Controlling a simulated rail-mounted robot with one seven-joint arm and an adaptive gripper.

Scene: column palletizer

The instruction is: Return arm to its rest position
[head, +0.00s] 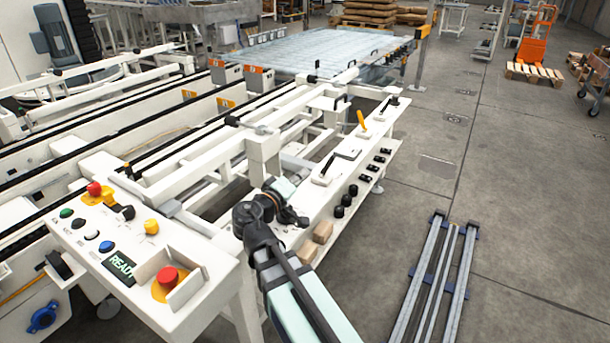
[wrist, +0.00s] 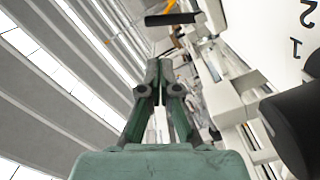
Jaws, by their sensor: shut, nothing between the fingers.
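My gripper (wrist: 160,70) is in the wrist view, a green body with two dark grey-green fingers whose tips meet, and nothing is held. My arm (head: 300,300) enters the head view from the bottom and bends at a dark joint beside the control panel. The gripper itself cannot be clearly made out in the head view. The wrist view is tilted, with ceiling beams and bright strips on the left and white machine parts on the right.
A white control panel (head: 130,235) with coloured buttons stands left of my arm. A white side shelf (head: 330,190) carries small brown boxes (head: 323,230) and black knobs. Metal rails (head: 435,280) lie on the floor at right; floor between is clear.

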